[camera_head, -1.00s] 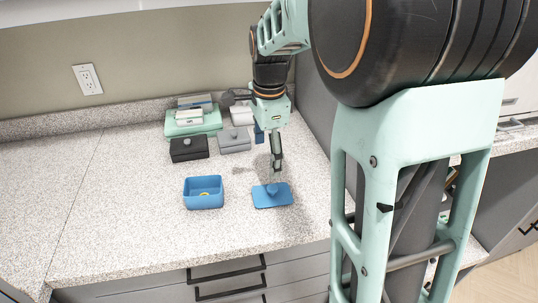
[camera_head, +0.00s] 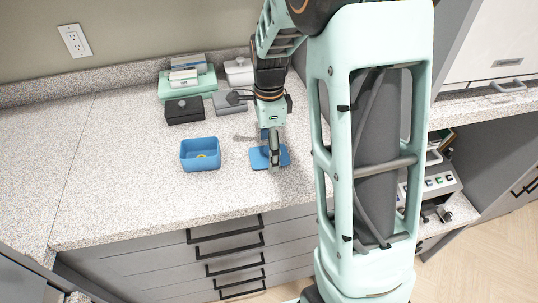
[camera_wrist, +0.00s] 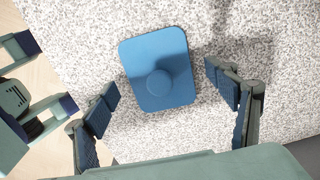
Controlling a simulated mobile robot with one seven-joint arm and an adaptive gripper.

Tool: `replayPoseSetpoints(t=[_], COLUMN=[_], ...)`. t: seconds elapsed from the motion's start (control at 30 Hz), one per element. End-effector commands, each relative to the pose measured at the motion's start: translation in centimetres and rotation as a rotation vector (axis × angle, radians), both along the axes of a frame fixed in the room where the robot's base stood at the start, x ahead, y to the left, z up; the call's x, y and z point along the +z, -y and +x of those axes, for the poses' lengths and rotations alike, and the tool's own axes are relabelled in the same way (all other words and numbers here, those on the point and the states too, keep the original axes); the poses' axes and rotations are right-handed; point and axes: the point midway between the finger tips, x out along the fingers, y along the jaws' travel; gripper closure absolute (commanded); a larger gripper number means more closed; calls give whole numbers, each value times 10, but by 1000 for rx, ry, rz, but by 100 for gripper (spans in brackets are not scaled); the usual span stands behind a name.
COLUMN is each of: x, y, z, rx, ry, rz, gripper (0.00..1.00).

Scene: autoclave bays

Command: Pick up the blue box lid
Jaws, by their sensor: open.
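The blue box lid (camera_head: 258,158) lies flat on the speckled counter. In the wrist view the lid (camera_wrist: 172,56) is a rounded rectangle with a round knob (camera_wrist: 159,83) in its middle. My gripper (camera_head: 274,162) is above the lid in the head view and hides part of it, including the knob. In the wrist view my gripper (camera_wrist: 165,95) is open, with one finger on each side of the lid and nothing between the pads touching it. The open blue box (camera_head: 200,156) stands to the left of the lid, with something small and yellow inside.
A black lidded box (camera_head: 184,110) and a grey box (camera_head: 226,105) stand behind the blue box. A green case (camera_head: 187,86) with items on it and a white container (camera_head: 240,70) are farther back. The counter at the left is clear.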

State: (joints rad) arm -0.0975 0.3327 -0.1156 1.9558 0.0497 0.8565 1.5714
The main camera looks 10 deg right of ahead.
Motion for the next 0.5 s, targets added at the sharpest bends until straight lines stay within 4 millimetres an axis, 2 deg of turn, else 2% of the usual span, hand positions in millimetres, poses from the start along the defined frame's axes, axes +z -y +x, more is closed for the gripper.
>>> replayPoseSetpoints(t=[0.27, 0.5], x=[-5, -5], y=[0, 0], z=[0, 0], rx=[0, 1], ry=[1, 1], rz=[0, 0], gripper=[21, 45])
